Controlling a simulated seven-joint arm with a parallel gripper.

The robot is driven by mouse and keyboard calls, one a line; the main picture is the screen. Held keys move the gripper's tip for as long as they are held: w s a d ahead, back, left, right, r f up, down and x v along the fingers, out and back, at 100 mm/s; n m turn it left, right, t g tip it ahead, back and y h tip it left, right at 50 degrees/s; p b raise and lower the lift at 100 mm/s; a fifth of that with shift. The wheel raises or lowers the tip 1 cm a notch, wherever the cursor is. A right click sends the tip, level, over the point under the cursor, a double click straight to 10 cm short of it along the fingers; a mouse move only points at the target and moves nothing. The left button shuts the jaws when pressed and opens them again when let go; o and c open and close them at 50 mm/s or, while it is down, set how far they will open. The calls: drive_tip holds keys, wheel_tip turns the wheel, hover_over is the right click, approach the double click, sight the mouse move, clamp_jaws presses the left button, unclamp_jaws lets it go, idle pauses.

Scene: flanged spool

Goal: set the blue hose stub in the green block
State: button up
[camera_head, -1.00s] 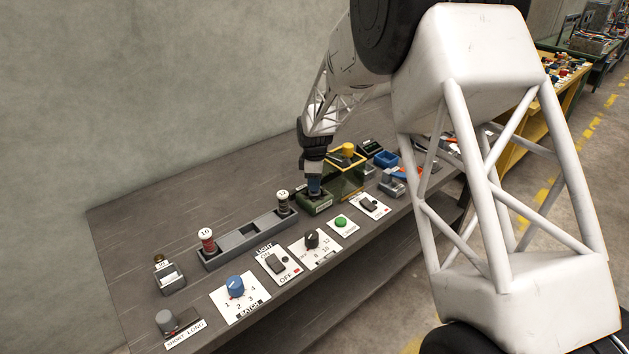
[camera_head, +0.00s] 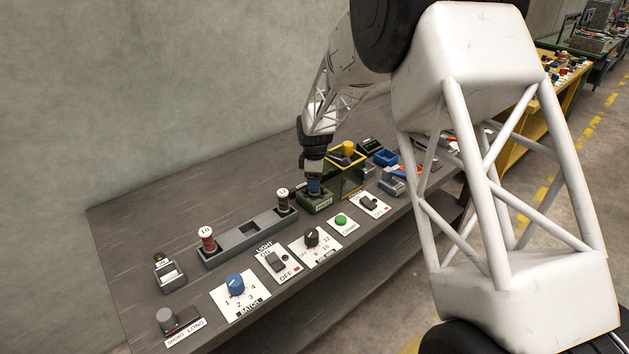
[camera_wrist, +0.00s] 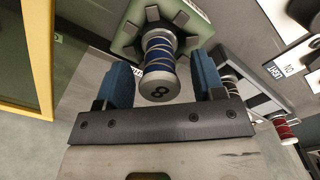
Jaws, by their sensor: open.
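The blue hose stub (camera_wrist: 160,56) is a spool with a blue winding and a grey end flange marked 8. In the wrist view it stands in the opening of the green block (camera_wrist: 194,22), its numbered flange towards the camera. My gripper (camera_wrist: 163,82) is open, with one blue finger on either side of the stub and a visible gap at each side. In the head view my gripper (camera_head: 314,183) is just above the green block (camera_head: 314,204), and the stub there is mostly hidden by the gripper. How deep the stub sits cannot be told.
A grey rack (camera_head: 240,240) to the left holds a red spool marked 10 (camera_head: 207,236) and a spool marked 12 (camera_head: 282,198). A yellow-framed box (camera_head: 346,172) stands close to the right. Switch panels and a blue knob (camera_head: 235,284) line the front edge.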

wheel_tip(320, 180, up, 12)
drive_tip(key=shift+r, duration=0.15)
idle(0.5)
idle(0.7)
drive_tip(key=s+d+r+m, duration=0.3)
drive_tip(key=s+d+r, duration=0.25)
drive_tip(key=s, duration=0.25)
drive_tip(key=s+d+r+m+t, duration=0.1)
drive_tip(key=s+d+r+m, duration=0.25)
drive_tip(key=s+d, duration=0.35)
drive_tip(key=s+d+r+m, duration=0.3)
drive_tip(key=s+d+r, duration=0.2)
drive_tip(key=s, duration=0.4)
drive_tip(key=s+d+f+m, duration=0.1)
drive_tip(key=s+d+m, duration=0.3)
drive_tip(key=s, duration=0.9)
drive_tip(key=s+d+f+m+t, duration=0.1)
drive_tip(key=s+d+m, duration=0.3)
drive_tip(key=s, duration=0.9)
drive_tip(key=shift+s+d+f+m+t, duration=0.2)
drive_tip(key=shift+s+f+m+t, duration=0.05)
drive_tip(key=shift+f+m+t, duration=0.1)
